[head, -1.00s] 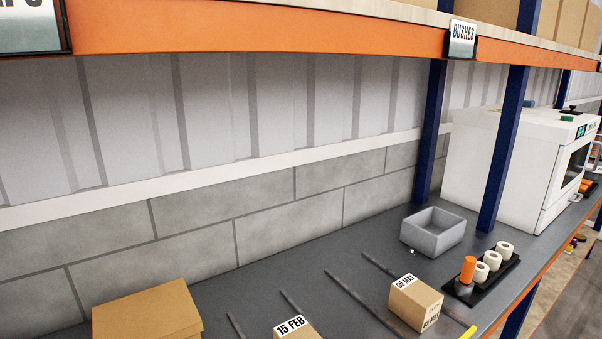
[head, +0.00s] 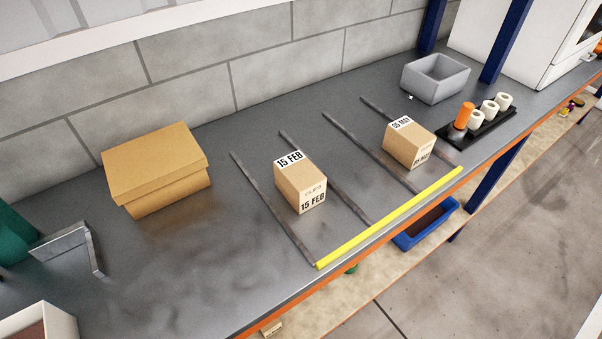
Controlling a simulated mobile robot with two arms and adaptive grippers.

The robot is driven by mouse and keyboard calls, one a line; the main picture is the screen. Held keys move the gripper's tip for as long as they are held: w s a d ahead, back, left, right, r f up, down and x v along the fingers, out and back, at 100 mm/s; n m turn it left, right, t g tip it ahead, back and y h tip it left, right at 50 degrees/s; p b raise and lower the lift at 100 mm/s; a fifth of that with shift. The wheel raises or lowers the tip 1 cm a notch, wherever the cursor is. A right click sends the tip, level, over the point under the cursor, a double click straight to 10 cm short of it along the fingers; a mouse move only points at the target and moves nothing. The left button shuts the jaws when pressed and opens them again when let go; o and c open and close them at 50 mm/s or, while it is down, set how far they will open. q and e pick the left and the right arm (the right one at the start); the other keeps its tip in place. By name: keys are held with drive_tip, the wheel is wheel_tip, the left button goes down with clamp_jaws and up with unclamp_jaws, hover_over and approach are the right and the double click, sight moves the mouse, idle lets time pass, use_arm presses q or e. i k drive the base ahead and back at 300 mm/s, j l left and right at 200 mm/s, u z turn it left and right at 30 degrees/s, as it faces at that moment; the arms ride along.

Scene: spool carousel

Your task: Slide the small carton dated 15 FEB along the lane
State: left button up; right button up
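The small carton dated 15 FEB (head: 300,186) stands upright on the grey shelf, between two dark rails that form a lane (head: 270,205). Its date shows on a top label and on its front face. A yellow strip (head: 390,217) runs along the shelf's front edge, across the near ends of the rails. A second carton dated 05 MAY (head: 409,146) stands in the lane to the right. Neither of my grippers is in view.
A larger lidded cardboard box (head: 157,170) stands left of the lanes. A grey bin (head: 435,82) and a black rack (head: 480,130) with an orange roll and several white rolls stand at the right. A metal bracket (head: 72,248) lies far left. Free shelf surface lies between bracket and lanes.

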sight(304, 186)
drive_tip(key=l+u, duration=0.25)
drive_tip(key=l, duration=1.2)
